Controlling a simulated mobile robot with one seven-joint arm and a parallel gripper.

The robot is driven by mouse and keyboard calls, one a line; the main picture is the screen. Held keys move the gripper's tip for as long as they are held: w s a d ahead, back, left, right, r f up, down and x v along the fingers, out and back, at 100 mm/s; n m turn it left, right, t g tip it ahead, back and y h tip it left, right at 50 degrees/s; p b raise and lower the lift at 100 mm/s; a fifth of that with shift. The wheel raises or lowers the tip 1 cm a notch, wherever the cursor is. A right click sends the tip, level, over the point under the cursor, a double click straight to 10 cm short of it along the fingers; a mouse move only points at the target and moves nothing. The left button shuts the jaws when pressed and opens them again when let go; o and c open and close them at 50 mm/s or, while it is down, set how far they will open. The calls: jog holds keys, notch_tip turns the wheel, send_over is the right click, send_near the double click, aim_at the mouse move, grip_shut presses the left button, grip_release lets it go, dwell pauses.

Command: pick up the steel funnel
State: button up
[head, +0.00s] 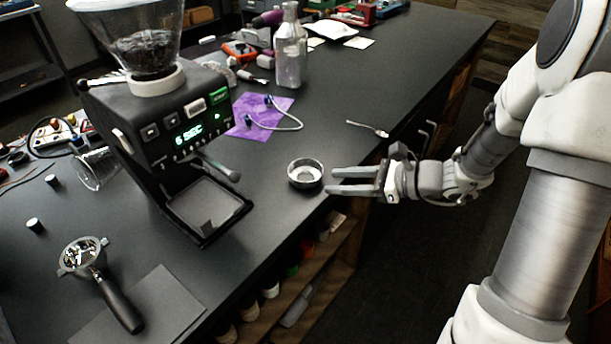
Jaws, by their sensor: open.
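The steel funnel (305,173) looks like a short round metal ring or cup. It sits on the dark bench top, near its front edge, to the right of the espresso machine. My gripper (330,181) comes in from the right with its two fingers spread and level. The fingertips are just right of the funnel, close to its rim. I cannot tell whether they touch it. Nothing shows between the fingers.
The espresso machine (165,125) stands to the left. A portafilter (103,280) lies at the front left. A purple cloth (262,112) with a tube, a clear bottle (290,50) and a fork-like tool (368,128) lie farther back. Open shelves are below the bench edge.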

aim_at(306, 165)
jog(key=b+x, duration=0.1)
jog(key=x, duration=0.7)
jog(key=shift+w+a, duration=0.2)
jog(key=shift+a, duration=0.2)
jog(key=shift+c, duration=0.3)
grip_shut()
